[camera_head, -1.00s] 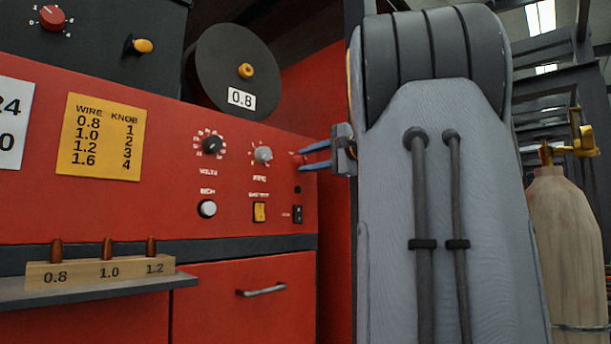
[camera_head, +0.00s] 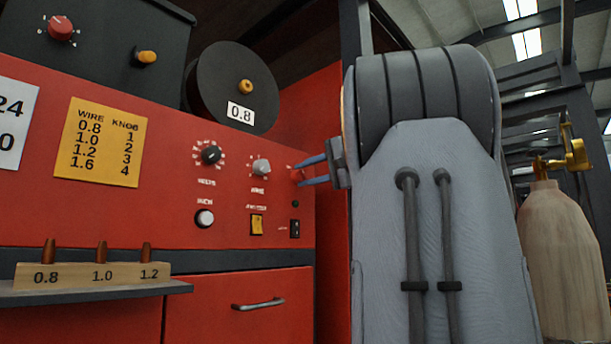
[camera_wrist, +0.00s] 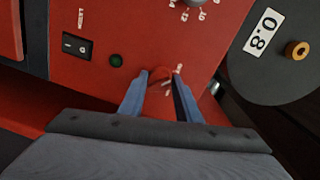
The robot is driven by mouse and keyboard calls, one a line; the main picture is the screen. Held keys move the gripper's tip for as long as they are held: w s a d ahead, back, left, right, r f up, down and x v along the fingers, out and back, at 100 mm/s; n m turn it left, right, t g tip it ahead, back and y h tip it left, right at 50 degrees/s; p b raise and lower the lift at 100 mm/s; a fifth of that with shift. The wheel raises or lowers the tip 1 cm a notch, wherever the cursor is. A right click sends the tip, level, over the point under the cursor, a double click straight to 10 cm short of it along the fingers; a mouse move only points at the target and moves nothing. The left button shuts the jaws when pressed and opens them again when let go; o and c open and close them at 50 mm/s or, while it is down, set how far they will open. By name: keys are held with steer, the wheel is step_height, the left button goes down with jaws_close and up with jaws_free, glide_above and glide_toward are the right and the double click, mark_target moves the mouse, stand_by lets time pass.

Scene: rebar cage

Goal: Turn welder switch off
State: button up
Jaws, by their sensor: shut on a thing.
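The red welder panel (camera_head: 100,215) fills the left and middle of the head view. A red knob (camera_head: 296,176) is at the panel's right end, and it also shows in the wrist view (camera_wrist: 160,72). My gripper (camera_head: 302,175) has its two blue fingers on either side of this knob, shut on it. The fingers hide part of the knob, and I cannot read its markings. A black rocker switch (camera_head: 295,228) sits below the knob, under a small dark green lamp (camera_wrist: 116,60). The rocker also shows in the wrist view (camera_wrist: 77,46).
Nearby on the panel are a black dial (camera_head: 211,155), a grey dial (camera_head: 261,167), a white button (camera_head: 205,218) and a yellow switch (camera_head: 257,224). A wire spool (camera_head: 215,95) stands above. A shelf (camera_head: 100,295) holds a nozzle block. A gas cylinder (camera_head: 560,240) stands right.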

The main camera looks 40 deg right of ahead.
steer(key=o, duration=1.1)
steer(key=shift+c, duration=0.2)
steer(key=s, duration=0.7)
steer(key=shift+s+d+r, duration=0.25)
steer(key=shift+s+d, duration=0.05)
steer(key=shift+s, duration=0.1)
